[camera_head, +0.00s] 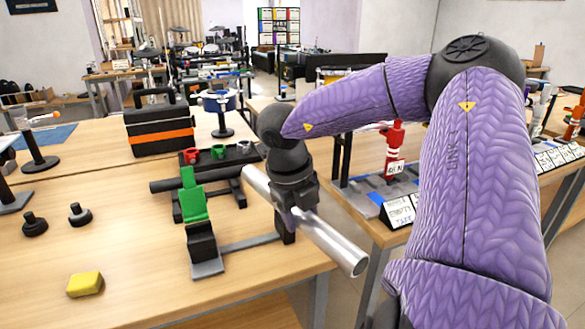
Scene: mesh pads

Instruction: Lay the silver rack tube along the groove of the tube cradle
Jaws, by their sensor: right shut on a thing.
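The silver rack tube (337,246) is a shiny hollow pipe running from the middle of the view toward the lower right. My right gripper (297,212) is shut on it near its middle, and its near open end sticks out past the table's right edge. A low stand with a grey base bar (250,243) and black end blocks, which looks like the tube cradle, is just left of and below the tube. The tube passes over or beside its right end block; contact cannot be told. The groove is not clearly visible. My left gripper is not in view.
A green bracket (193,203) rises by the stand's left end. Behind are a dark bar (190,182), red and green cups (190,155) and a black-orange toolbox (160,128). A yellow block (85,284) and black knobs (80,214) lie left.

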